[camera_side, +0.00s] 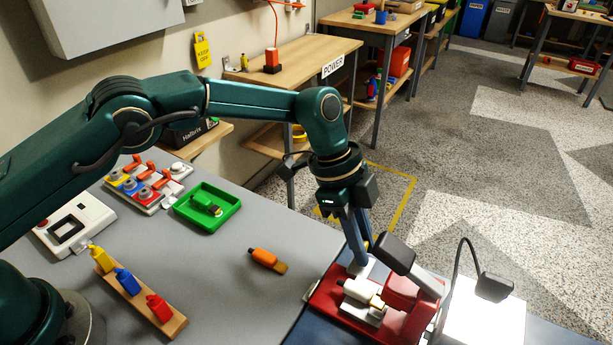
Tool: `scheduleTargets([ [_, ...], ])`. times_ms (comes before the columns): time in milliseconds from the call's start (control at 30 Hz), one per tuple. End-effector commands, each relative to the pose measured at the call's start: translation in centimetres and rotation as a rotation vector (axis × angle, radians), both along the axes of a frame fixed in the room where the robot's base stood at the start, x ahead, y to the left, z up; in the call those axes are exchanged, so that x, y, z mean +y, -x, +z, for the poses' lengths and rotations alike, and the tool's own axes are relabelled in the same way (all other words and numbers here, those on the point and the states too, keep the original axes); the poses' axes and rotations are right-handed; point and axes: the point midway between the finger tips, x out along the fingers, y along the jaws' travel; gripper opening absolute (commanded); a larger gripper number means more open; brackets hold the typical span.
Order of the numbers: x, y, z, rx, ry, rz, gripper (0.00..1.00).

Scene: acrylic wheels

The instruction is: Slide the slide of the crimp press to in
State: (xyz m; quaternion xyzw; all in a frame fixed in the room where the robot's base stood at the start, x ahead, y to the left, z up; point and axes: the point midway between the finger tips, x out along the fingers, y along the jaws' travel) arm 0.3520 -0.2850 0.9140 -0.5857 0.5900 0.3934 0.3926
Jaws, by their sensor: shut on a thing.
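The crimp press (402,292) is a red machine at the lower right, with a thick dark-tipped lever (394,252) leaning over it. A cream block with a pale grey base (362,302) sits on its red bed. My gripper (364,262) points down at the back of the press, left of the lever. Its blue fingers are shut on a small pale part of the press, which I take to be the slide. The contact is partly hidden, and I cannot tell how far in the slide stands.
A lamp (494,287) on a thin curved neck and a bright white panel (486,318) stand right of the press. An orange connector (264,258) lies on the grey table. The middle table is mostly clear.

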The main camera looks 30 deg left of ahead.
Motion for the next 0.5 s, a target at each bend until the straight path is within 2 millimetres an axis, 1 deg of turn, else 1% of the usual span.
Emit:
scheduleTargets([
  [33, -0.6, -0.2, 0.1, -0.007, 0.005, 0.001, 0.00],
  [200, -1.8, -0.2, 0.1, -0.009, 0.004, 0.003, 0.00],
  [500, -2.7, -0.1, 0.1, -0.009, 0.005, 0.006, 0.00],
])
